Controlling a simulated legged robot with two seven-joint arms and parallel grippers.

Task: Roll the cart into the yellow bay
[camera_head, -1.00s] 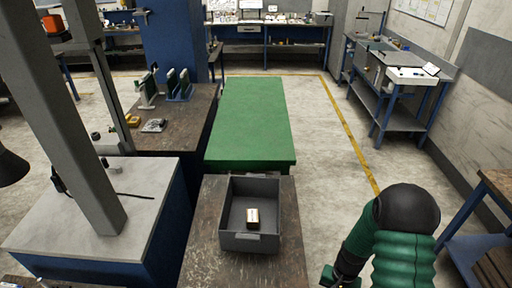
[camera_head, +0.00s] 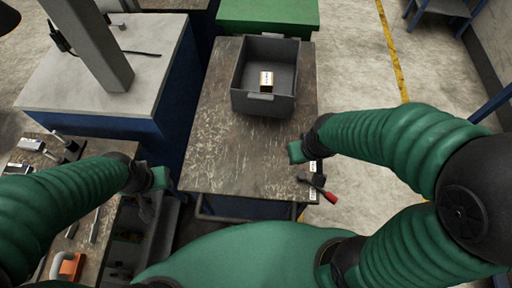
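The cart (camera_head: 225,145) has a worn brown top and stands in front of me, with a grey rail (camera_head: 245,217) along its near edge. A dark grey bin (camera_head: 262,104) on its far half holds a small box (camera_head: 266,80) with a white and gold face. A dark lever-like piece with a red tip (camera_head: 318,187) is at the cart's near right corner, beside white labels. My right gripper (camera_head: 297,152) is above the right edge of the cart. My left gripper (camera_head: 152,192) is left of the cart's near corner. Neither gripper's fingers show clearly. A yellow floor line (camera_head: 390,45) runs at the right.
A grey-topped blue bench (camera_head: 150,85) with an upright post (camera_head: 90,45) stands left of the cart. A green table (camera_head: 268,13) is just beyond the cart. A tool bench (camera_head: 75,215) lies at the lower left. Open floor (camera_head: 355,90) is on the right.

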